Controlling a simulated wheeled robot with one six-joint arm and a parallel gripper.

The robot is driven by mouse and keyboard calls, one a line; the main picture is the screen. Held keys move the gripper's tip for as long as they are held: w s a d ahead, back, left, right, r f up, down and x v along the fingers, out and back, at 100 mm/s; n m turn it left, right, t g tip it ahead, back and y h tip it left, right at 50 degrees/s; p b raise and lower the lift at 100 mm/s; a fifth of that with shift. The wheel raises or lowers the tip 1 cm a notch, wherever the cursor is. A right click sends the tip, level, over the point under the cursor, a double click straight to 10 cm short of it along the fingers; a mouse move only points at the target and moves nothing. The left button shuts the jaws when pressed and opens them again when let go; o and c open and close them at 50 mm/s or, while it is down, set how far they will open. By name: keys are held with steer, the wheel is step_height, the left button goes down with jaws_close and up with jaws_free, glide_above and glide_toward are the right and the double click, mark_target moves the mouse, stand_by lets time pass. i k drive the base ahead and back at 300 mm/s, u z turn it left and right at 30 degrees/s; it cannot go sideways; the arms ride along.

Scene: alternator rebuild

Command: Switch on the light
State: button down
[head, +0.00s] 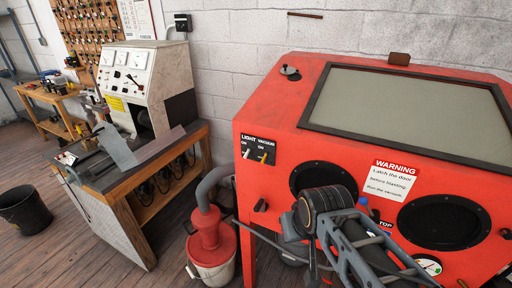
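The red blasting cabinet (277,112) fills the right side of the head view. A black switch panel (257,161) sits on its sloped front at the upper left, with "LIGHT" and "VACUUM" printed on it. The lever positions are too small to tell. The cabinet window (415,110) looks plain grey. My arm crosses in front of the lower cabinet, below and right of the panel. I cannot make out my gripper's fingers.
Two round black glove ports (440,222) and a warning label (391,180) are on the cabinet front. A red-lidded bucket (211,245) with a grey hose stands left of it. A workbench with a test machine (146,85) is further left. A black bin (24,210) stands on the floor.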

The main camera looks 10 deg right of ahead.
mark_target(249, 149)
steer(key=u, duration=2.25)
steer(key=i, duration=2.15)
steer(key=z, duration=2.75)
